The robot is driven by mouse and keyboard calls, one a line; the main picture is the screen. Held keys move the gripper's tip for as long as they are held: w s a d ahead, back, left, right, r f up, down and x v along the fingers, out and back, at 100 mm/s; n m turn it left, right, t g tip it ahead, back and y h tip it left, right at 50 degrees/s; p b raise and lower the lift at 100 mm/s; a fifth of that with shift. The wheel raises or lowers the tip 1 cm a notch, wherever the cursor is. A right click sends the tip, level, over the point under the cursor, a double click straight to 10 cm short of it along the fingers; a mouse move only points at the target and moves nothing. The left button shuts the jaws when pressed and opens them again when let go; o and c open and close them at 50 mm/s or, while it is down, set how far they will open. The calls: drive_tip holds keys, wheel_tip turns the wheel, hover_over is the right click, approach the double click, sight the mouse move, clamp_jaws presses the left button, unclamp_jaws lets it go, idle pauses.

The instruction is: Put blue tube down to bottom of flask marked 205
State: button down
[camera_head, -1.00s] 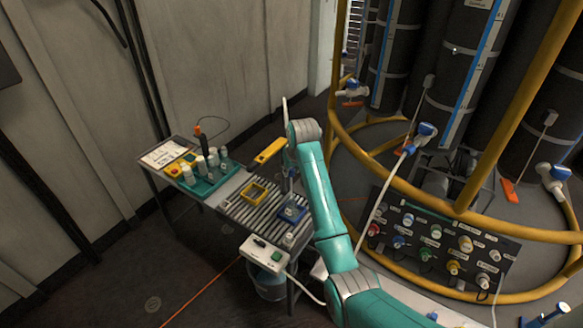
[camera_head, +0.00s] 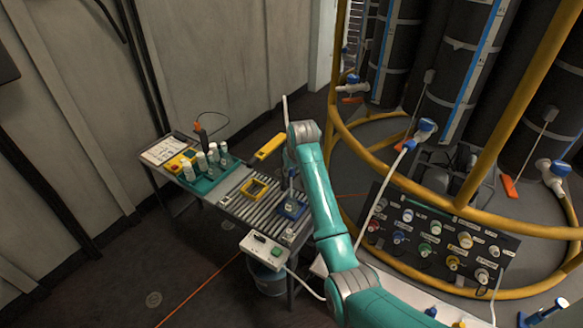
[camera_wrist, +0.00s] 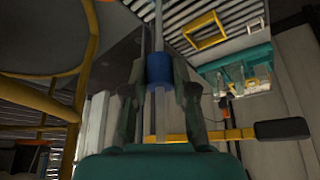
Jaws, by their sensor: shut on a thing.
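My gripper (camera_wrist: 160,108) is shut on a long thin clear tube with a blue collar (camera_wrist: 159,70), which I take as the blue tube. The collar sits between the fingertips in the wrist view. The tube runs on past it in both directions, and its upper end (camera_head: 285,107) stands above my wrist in the head view. My gripper (camera_head: 291,172) is over the roller table there, partly hidden by my arm. Below it, a small pale vessel (camera_head: 289,204) appears at a blue square frame (camera_head: 296,213). No 205 mark is legible. Whether the tube's lower end is inside is unclear.
A yellow square frame (camera_head: 253,189) lies on the roller table (camera_head: 239,205). A teal tray (camera_head: 205,183) with several white-capped bottles is at its left. A white switch box (camera_head: 265,249) is at the front edge. Yellow railings (camera_head: 400,172) and black cylinders stand at right.

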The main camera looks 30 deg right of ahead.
drive_tip(key=shift+f, duration=1.25)
drive_tip(key=shift+f, duration=2.2)
drive_tip(key=c, duration=0.8)
unclamp_jaws()
drive_tip(key=shift+c, duration=0.2)
drive_tip(key=shift+o, duration=0.2)
drive_tip(key=o, duration=0.5)
